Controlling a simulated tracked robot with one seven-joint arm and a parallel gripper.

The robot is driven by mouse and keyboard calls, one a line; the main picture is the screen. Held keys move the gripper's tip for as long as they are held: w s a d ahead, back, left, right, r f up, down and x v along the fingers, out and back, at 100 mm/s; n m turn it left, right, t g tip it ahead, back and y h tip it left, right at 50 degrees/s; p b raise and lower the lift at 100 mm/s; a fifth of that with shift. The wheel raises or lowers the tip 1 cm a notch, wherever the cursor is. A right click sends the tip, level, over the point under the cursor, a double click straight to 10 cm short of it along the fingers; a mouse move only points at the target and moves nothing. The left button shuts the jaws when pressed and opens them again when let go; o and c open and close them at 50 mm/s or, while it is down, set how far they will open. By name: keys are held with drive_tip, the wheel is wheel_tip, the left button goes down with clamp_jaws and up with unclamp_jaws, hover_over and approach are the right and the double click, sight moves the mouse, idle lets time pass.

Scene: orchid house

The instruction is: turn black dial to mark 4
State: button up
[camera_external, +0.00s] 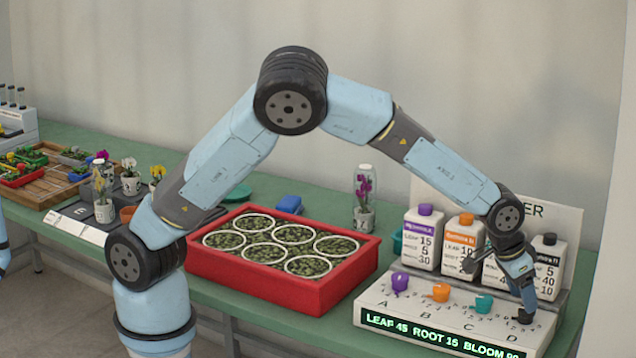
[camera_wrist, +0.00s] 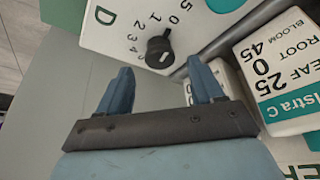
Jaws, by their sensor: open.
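The black dial (camera_wrist: 160,50) sits on the white panel beside the letter D, with printed numbers around it. In the external view the black dial (camera_external: 523,317) is at the right end of the dial row, partly covered by my gripper. My gripper (camera_wrist: 159,68) is open, with its two blue fingers apart and nothing between them. The dial shows just beyond the fingertips, in line with the gap. In the external view my gripper (camera_external: 522,305) is right above the dial; contact cannot be told.
Purple (camera_external: 400,281), orange (camera_external: 441,292) and teal (camera_external: 484,303) dials stand left of it. Labelled bottles (camera_external: 423,240) stand behind the dials. A lit green display (camera_external: 440,335) runs along the panel's front. A red tray (camera_external: 330,287) of potted plants is to the left.

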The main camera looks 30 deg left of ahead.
sight(525, 318)
drive_tip(key=shift+x, duration=1.6)
drive_tip(key=shift+c, duration=0.3)
drive_tip(key=c, duration=1)
